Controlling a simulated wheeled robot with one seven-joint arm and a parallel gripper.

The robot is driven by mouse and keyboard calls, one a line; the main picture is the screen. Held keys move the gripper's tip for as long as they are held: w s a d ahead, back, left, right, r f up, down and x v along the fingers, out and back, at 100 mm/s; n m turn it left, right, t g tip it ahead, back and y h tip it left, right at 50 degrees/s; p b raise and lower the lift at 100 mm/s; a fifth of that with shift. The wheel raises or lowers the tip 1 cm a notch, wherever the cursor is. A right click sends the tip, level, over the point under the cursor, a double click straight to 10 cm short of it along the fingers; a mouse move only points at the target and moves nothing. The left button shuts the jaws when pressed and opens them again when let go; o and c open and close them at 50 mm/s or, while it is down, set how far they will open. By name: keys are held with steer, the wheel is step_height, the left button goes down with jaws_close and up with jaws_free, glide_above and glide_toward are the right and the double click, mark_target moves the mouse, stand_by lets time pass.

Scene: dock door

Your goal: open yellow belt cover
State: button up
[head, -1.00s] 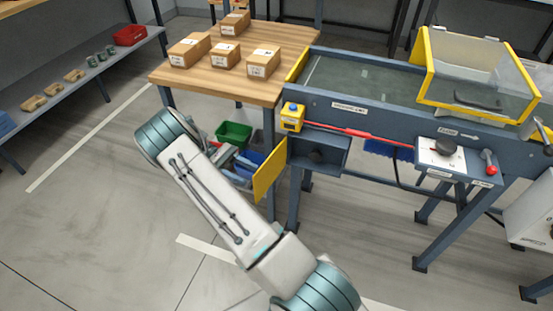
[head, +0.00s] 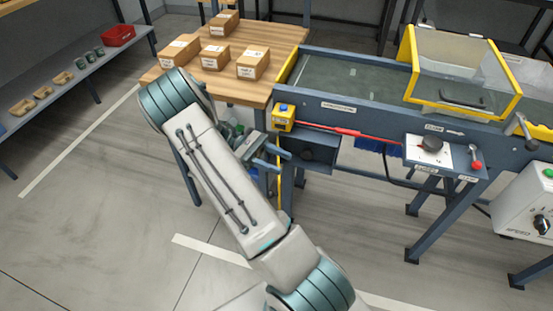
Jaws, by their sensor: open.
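A yellow panel (head: 281,187) hangs at the left side of a dark open-fronted box under the left end of the conveyor. It shows as a narrow, nearly edge-on strip, partly hidden by my gripper. The dark box (head: 314,149) is open to view. My gripper (head: 283,160) is open, its fingers pointing right, just beside the panel and the box's left edge. I cannot tell if it touches the panel. A yellow-framed clear guard (head: 412,75) stands over the right part of the belt.
A red-knobbed lever (head: 477,165) is farther right. A wooden table (head: 284,40) with cartons stands behind. Floor at left is clear.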

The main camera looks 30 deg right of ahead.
steer(key=shift+s, duration=0.1)
steer(key=c, duration=0.5)
steer(key=shift+s+d+m+y, duration=0.15)
steer(key=shift+s+m+y, duration=0.15)
steer(key=shift+y, duration=0.3)
jaws_close()
steer(key=s+f+m+t+y+p, duration=0.1)
steer(key=s+m+t+y, duration=0.6)
steer(key=m+y, duration=0.45)
steer(key=s+d+f+m+t+y+p, duration=0.1)
steer(key=s+d+m+t+y+p, duration=0.2)
steer(key=d+m+t, duration=1.2)
steer(key=w+a+f+m+b, duration=0.1)
steer(key=w+a+f, duration=0.2)
steer(key=a, duration=0.3)
steer(key=w+a+f+m+g+b, duration=0.1)
steer(key=w+a+f+m, duration=0.1)
steer(key=a, duration=0.5)
steer(key=shift+w+a+f+g+y+b, duration=0.15)
steer(key=shift+w+f+g+y+b, duration=0.3)
steer(key=shift+f, duration=0.7)
